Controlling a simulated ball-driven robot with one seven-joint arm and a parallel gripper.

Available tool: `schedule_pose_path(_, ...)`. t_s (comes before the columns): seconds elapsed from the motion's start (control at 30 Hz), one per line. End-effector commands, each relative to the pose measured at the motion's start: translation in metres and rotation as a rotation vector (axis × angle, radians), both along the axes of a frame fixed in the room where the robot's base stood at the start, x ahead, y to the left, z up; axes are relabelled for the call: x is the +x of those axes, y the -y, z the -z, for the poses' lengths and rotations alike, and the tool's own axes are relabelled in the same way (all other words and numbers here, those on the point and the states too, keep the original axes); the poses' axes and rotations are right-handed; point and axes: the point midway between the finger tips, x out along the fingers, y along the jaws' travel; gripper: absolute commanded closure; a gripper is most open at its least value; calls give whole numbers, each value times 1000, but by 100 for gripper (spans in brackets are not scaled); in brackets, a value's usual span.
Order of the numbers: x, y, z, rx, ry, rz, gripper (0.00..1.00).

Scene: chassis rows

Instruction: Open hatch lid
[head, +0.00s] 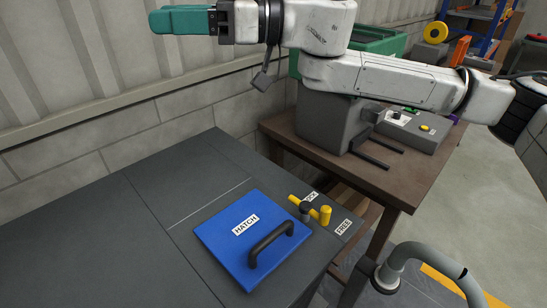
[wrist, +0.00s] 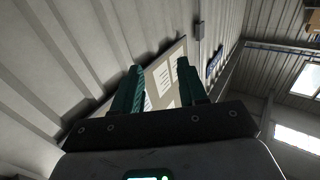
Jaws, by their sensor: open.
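The blue hatch lid (head: 222,222) lies flat and closed in the dark grey bench top in the head view. It has a white HATCH label and a black bar handle (head: 272,243) near its right front side. A yellow latch (head: 325,214) with a grey pivot sits just right of the lid, between labels LOCK and FREE. I cannot tell which label it is set to. My gripper (head: 180,20) is at the top left of the head view, high and far from the lid. Its teal fingers are apart and empty in the wrist view (wrist: 160,78).
A brown table (head: 410,185) stands behind and right, carrying a grey control box (head: 412,131) and a green crate (head: 376,40). A grey curved pipe (head: 430,255) rises at the lower right. A wall runs along the back. The bench left of the lid is clear.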

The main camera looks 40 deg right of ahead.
Motion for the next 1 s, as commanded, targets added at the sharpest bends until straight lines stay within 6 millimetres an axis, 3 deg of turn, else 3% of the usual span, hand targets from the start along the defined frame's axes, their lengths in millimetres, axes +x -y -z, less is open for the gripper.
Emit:
schedule_pose_path(0.1,-26,-21,41,-194,4,-183,58)
schedule_pose_path(0.23,-55,-25,96,-435,-52,-369,58)
schedule_pose_path(0.4,-89,6,170,-768,-217,-556,58)
schedule_pose_path(0.5,-104,34,200,-934,-332,-625,58)
schedule_pose_path(0.6,-115,58,218,-1053,-430,-663,58)
schedule_pose_path(0.73,-122,77,227,-1134,-505,-684,58)
schedule_pose_path(1.0,-129,72,250,-1149,-521,-693,58)
